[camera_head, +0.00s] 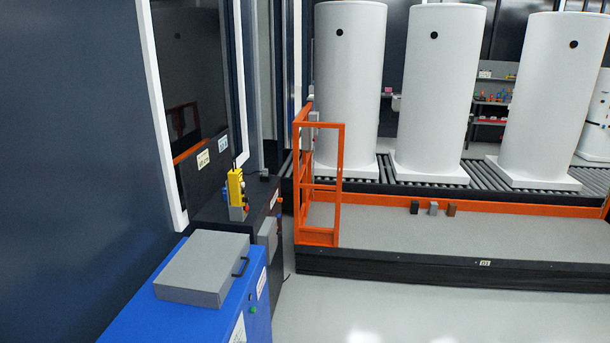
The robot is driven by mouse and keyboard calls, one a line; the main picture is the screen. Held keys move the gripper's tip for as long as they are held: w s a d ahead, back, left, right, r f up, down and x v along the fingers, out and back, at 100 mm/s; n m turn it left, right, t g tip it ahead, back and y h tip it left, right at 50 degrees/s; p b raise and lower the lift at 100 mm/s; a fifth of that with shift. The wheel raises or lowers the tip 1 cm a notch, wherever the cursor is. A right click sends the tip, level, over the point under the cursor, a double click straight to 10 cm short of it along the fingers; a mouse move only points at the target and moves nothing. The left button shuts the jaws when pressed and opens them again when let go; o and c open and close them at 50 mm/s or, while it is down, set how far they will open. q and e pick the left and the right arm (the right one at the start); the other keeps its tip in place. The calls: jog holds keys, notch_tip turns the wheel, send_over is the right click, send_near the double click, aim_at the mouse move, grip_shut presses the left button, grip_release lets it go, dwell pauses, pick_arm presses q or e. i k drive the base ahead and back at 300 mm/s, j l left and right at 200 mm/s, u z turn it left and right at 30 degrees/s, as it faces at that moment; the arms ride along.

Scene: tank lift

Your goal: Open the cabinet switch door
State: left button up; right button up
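A blue cabinet (150,318) stands at the lower left, cut off by the bottom edge. On its top lies a grey box-like cover (200,268) with a dark handle (241,267) on its right side. The cover looks shut, and I cannot see under it. I cannot tell for sure whether this cover is the switch door. The blue cabinet's right side carries a green button (253,309) and labels. Neither of my grippers is in view.
Behind it, a dark cabinet (218,212) holds a yellow control box (236,188). An orange railing (319,237) borders a grey lift platform (400,230). Several white tanks (348,90) stand on rollers behind. A dark wall with a window fills the left. Floor at lower right (450,315) is clear.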

aim_at(273, 242)
jog(key=i+l+u, duration=0.2)
jog(key=l, duration=0.2)
jog(key=i+l+u, duration=0.25)
jog(key=l, duration=0.15)
jog(key=l+u, duration=0.2)
jog(key=l, duration=0.2)
jog(key=i+l+u, duration=0.2)
jog(key=l, duration=0.25)
jog(key=i+l+u, duration=0.15)
jog(key=i+l, duration=0.15)
jog(key=i+l+u, duration=0.15)
jog(key=i+l, duration=0.25)
jog(key=i+l+u, duration=0.1)
jog(key=i+l, duration=0.25)
jog(key=i+l+u, duration=0.15)
jog(key=i+l, duration=0.15)
jog(key=l, duration=0.15)
jog(key=i+l+u, duration=0.15)
jog(key=i+l, duration=0.15)
jog(key=l, duration=0.15)
jog(key=i+l+u, duration=0.15)
jog(key=l, duration=0.35)
jog(key=i, duration=0.1)
